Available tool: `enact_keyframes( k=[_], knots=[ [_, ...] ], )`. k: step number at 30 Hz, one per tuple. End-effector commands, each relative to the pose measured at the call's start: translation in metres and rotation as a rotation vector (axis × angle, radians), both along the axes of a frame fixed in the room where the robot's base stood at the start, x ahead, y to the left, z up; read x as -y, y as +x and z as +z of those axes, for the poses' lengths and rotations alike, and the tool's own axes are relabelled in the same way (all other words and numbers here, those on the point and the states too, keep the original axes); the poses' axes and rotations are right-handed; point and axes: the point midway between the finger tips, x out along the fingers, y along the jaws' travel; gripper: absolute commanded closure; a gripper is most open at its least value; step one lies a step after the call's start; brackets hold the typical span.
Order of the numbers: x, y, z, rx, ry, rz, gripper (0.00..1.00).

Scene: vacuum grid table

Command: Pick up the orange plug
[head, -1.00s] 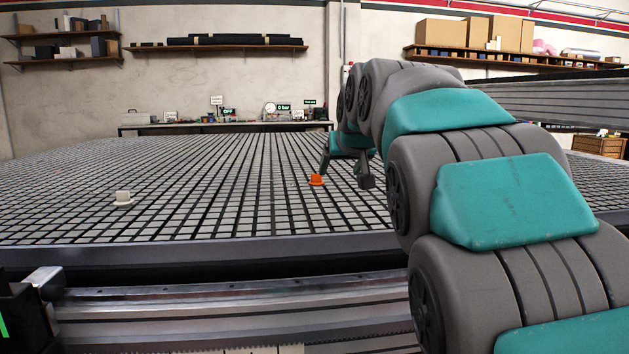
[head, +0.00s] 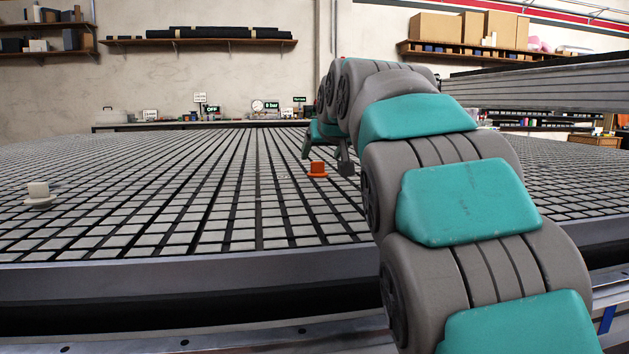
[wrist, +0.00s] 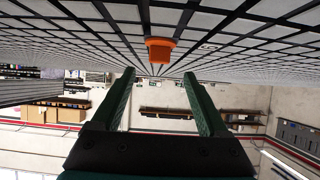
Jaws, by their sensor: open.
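The orange plug (head: 317,169) stands upright on the grid table (head: 200,242), left of my arm in the head view. It also shows in the wrist view (wrist: 160,50), where the picture is upside down, in front of the gap between the fingers. My gripper (head: 328,160) is open and empty, with its fingers apart on either side of free space in the wrist view (wrist: 160,95). It is near the plug in the head view and does not touch it in the wrist view. The exact distance is hard to tell.
A white plug (head: 38,194) stands on the table at the left. The grid around the orange plug is clear. The table's front edge (head: 180,285) runs across below. A bench (head: 225,122) with gauges and signs stands at the back, and a grey beam (head: 540,90) is at the right.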

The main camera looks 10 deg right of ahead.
Motion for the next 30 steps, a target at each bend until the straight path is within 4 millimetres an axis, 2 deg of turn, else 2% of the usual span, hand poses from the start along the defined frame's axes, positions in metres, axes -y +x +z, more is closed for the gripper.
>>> enact_keyframes(
  k=[11, 21, 28, 30],
  knots=[
    [0.000, 0.027, -0.017, -0.002, 0.000, 0.000, 0.22],
    [0.001, 0.063, -0.037, 0.000, 0.000, 0.000, 0.22],
    [0.001, 0.065, -0.038, 0.000, 0.000, 0.000, 0.22],
    [0.001, 0.065, -0.038, 0.000, 0.000, 0.000, 0.28]
  ],
)
